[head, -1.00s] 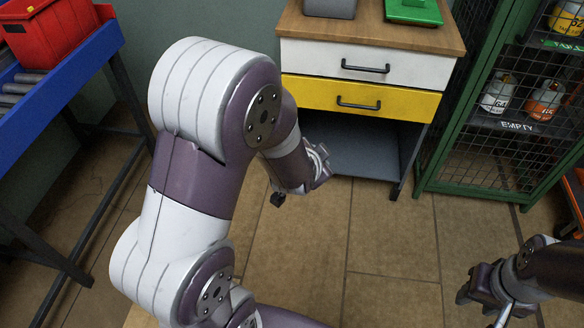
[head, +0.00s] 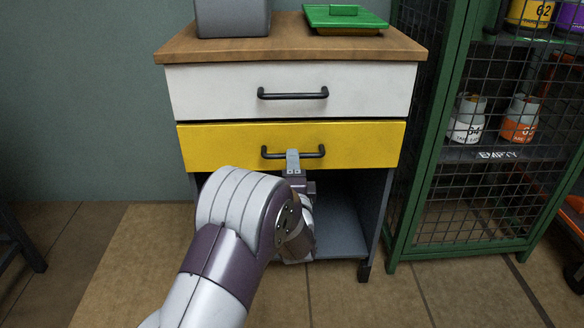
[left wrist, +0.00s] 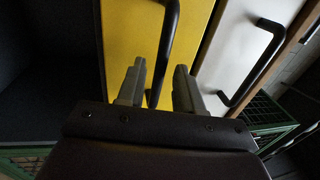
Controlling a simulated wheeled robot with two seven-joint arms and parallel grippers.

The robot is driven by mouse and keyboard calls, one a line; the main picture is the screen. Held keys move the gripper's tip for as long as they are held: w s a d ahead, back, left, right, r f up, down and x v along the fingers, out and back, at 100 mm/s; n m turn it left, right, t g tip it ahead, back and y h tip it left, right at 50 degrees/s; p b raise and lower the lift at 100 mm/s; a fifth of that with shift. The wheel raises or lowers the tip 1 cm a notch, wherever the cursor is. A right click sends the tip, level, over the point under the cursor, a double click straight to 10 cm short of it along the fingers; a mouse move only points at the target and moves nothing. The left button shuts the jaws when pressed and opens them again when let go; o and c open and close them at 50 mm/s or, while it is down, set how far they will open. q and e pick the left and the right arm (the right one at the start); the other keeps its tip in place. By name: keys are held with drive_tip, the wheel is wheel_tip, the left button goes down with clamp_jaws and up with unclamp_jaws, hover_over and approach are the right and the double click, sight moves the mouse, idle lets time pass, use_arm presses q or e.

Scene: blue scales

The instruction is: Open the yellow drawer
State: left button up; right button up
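The yellow drawer (head: 225,147) is the lower drawer of a wood-topped cabinet and looks shut. Its black bar handle (head: 313,155) runs across the front. My left gripper (head: 293,156) is at the middle of this handle, reaching up from below in the head view. In the left wrist view, the two fingers of my left gripper (left wrist: 160,70) are apart, and the handle (left wrist: 168,35) passes between them with visible gaps. The yellow front (left wrist: 130,35) lies just beyond. My right gripper is in neither current view.
A white drawer (head: 215,92) with a black handle is directly above. A grey box (head: 232,18) and a green-lidded tray (head: 345,17) stand on the cabinet top (head: 290,48). A green mesh cage (head: 425,130) stands close on the right.

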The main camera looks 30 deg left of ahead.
use_arm(q)
drive_tip(key=b+x, duration=0.1)
drive_tip(key=x, duration=0.1)
drive_tip(key=shift+w+a+f, duration=0.1)
drive_tip(key=shift+w+a, duration=0.1)
drive_tip(key=shift+w, duration=0.05)
drive_tip(key=shift+w+a, duration=0.15)
drive_tip(key=shift+w, duration=0.15)
drive_tip(key=shift+r, duration=0.25)
use_arm(e)
drive_tip(key=shift+f, duration=0.8)
